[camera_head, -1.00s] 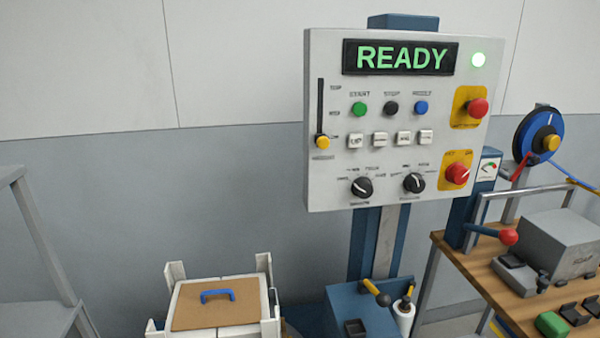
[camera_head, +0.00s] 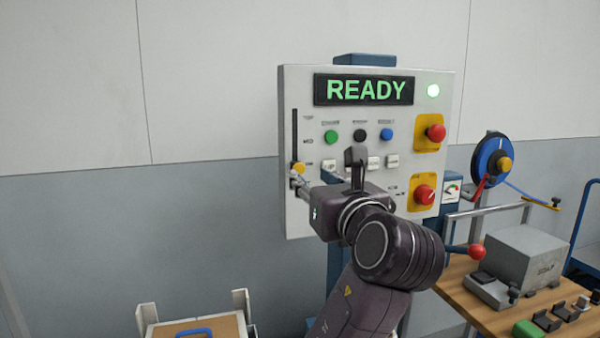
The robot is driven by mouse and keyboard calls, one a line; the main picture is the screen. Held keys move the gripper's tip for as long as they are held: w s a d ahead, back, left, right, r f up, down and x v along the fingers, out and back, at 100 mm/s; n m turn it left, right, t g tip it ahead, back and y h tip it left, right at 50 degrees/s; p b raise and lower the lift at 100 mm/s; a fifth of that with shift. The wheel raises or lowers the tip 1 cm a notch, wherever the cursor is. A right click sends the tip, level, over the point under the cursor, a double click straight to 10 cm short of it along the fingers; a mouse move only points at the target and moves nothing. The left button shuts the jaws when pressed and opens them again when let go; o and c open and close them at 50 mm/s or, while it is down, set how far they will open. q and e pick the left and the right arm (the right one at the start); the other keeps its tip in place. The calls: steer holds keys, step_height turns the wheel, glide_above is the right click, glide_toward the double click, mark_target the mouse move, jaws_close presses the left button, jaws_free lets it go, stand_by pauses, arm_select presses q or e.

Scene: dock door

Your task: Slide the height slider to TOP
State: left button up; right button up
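The height slider is a dark vertical slot (camera_head: 294,135) at the left side of the white control panel (camera_head: 300,85). Its yellow knob (camera_head: 298,168) sits at the low end of the slot. My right gripper is not in view.
A workbench (camera_head: 468,300) with a grey machine (camera_head: 540,258) stands right. A box with a blue handle (camera_head: 194,333) is lower left.

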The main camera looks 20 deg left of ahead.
mark_target(300, 168)
arm_select(q)
steer(key=p+x, duration=0.1)
steer(key=x, duration=0.6)
steer(key=shift+f, duration=0.1)
jaws_close()
